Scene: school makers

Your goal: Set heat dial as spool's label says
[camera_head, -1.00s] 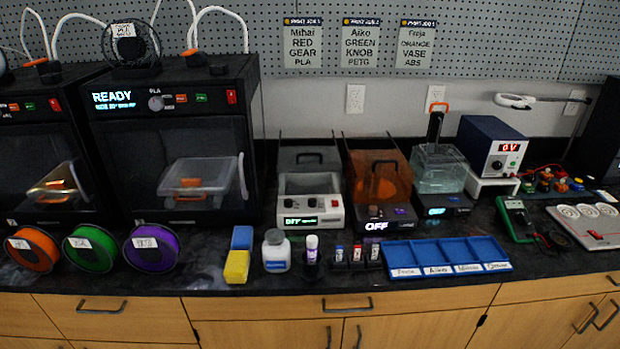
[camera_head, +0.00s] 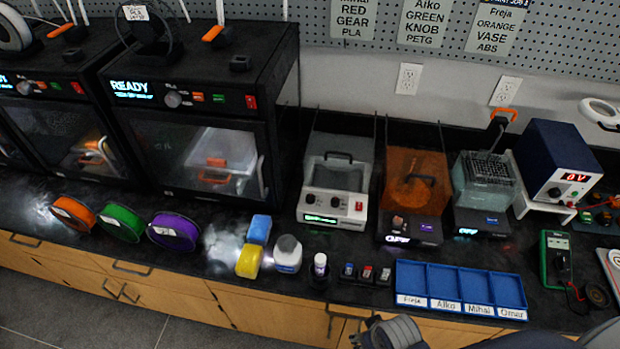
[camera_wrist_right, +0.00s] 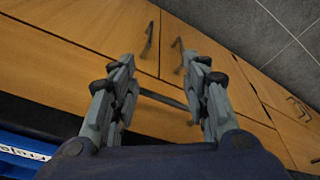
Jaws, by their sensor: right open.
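The right printer (camera_head: 200,130) has a grey round dial (camera_head: 172,99) beside its lit READY display. A black spool (camera_head: 155,40) with a small white label (camera_head: 135,13) stands on top of it; the writing is too small to read surely. Orange (camera_head: 73,215), green (camera_head: 121,223) and purple (camera_head: 174,232) spools with white labels stand on the counter, their text unreadable. The left printer has a similar dial (camera_head: 24,88). My right gripper (camera_wrist_right: 162,75) is open and empty in the wrist view, above the drawer fronts, away from the dials. My left gripper is not in view.
Yellow and blue blocks (camera_head: 249,261), a white jar (camera_head: 288,254), small bottles and a blue tray (camera_head: 460,282) line the counter's front edge. A grey-white machine (camera_head: 334,205), an orange-hooded unit (camera_head: 413,190) and a clear tank (camera_head: 484,180) stand behind.

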